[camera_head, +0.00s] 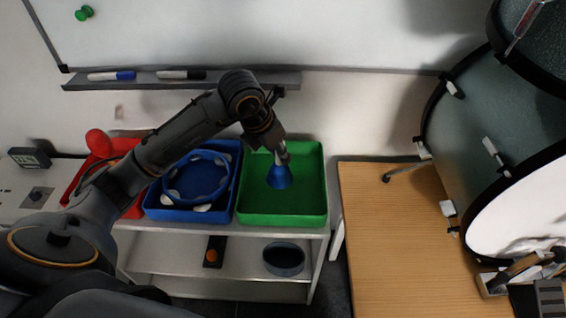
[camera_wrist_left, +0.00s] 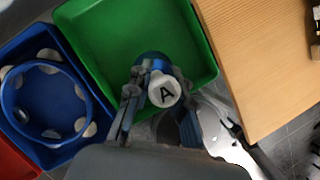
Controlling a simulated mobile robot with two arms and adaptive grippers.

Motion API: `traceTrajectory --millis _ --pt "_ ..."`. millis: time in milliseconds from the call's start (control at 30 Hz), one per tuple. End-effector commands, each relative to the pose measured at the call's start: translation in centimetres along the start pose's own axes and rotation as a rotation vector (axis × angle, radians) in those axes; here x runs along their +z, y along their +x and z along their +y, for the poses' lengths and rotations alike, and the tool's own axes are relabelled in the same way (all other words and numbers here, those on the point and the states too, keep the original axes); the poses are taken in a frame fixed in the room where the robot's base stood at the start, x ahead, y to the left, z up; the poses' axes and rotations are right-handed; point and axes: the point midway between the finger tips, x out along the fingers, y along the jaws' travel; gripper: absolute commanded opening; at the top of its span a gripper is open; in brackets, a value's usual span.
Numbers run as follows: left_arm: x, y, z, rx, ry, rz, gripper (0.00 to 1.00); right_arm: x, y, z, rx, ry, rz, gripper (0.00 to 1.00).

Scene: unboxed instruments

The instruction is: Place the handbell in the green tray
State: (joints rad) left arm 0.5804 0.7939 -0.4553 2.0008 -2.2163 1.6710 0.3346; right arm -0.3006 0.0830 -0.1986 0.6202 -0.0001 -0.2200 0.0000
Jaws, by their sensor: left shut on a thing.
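The handbell shows in the head view as a blue bell (camera_head: 280,177) with its mouth down, at the green tray (camera_head: 312,211). My left gripper (camera_head: 282,155) is shut on the handbell from above. In the left wrist view the handbell's pale round top, marked "A" (camera_wrist_left: 165,92), sits between the two fingers of the left gripper (camera_wrist_left: 158,100). The green tray (camera_wrist_left: 95,30) lies behind the bell there. I cannot tell whether the bell touches the tray floor. My right gripper is not in view.
A blue tray (camera_head: 155,212) with a blue tambourine (camera_head: 197,180) stands left of the green tray. A red tray (camera_head: 75,180) with a red object is farther left. A wooden table (camera_head: 385,240) and a large drum (camera_head: 470,130) are at the right. A whiteboard ledge (camera_head: 215,80) runs behind.

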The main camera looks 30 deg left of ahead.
Motion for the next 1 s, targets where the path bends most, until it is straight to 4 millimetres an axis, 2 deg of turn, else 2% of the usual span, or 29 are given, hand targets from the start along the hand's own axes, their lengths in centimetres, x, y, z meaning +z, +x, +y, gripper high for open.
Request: traceTrajectory --millis 100,300,500,700,1000 --pt "0.5 2.9 1.1 -0.002 -0.003 0.004 0.00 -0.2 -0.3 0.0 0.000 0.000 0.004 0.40" --pt "1.1 5.7 2.4 -0.002 -0.001 0.000 0.00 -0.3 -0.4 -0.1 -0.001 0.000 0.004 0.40" --pt "1.3 7.0 2.9 -0.001 0.000 0.001 0.00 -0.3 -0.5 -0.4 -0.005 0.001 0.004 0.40" --pt "0.2 9.4 2.8 -0.002 0.001 0.002 0.00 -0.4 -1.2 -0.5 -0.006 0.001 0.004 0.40" --pt "0.1 9.8 2.9 0.000 0.002 -0.001 0.00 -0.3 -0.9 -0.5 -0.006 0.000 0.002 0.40"
